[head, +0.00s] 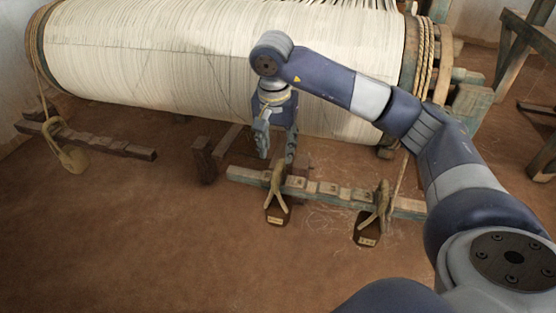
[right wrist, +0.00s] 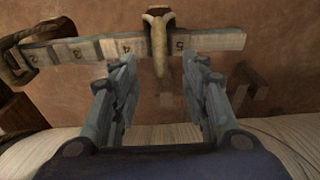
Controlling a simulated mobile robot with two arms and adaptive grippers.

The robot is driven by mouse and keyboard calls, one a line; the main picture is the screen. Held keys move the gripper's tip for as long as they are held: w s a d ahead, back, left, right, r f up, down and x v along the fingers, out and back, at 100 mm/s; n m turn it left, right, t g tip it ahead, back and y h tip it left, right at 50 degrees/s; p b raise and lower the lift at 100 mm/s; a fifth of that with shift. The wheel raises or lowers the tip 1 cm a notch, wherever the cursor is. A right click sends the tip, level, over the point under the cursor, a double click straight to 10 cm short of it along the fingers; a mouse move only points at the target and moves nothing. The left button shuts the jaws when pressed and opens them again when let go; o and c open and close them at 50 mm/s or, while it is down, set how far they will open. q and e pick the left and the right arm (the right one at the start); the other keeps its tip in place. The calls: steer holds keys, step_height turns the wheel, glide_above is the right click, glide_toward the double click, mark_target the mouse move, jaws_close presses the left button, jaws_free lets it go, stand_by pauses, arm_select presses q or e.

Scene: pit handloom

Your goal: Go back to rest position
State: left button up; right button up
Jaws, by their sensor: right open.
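My right gripper (head: 277,157) hangs fingers down in front of the big white warp roll, just above a notched wooden bar (head: 328,190). It is open, with nothing between its fingers; they also show apart in the right wrist view (right wrist: 160,82). A rope loop (head: 277,178) with a dark labelled weight (head: 277,212) hangs over the bar just below the gripper. The loop shows beyond the fingertips in the right wrist view (right wrist: 158,38), beside the number 5 on the bar. My left gripper is in neither view.
The warp roll (head: 190,60) spans the back. A second roped weight (head: 368,230) hangs further right on the bar. Wooden frame parts (head: 535,40) stand at right. The front left floor (head: 130,240) is clear.

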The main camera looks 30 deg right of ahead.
steer(key=shift+s+a+r, duration=0.1)
steer(key=shift+r, duration=0.7)
steer(key=shift+s+a+r, duration=0.1)
steer(key=shift+r, duration=0.65)
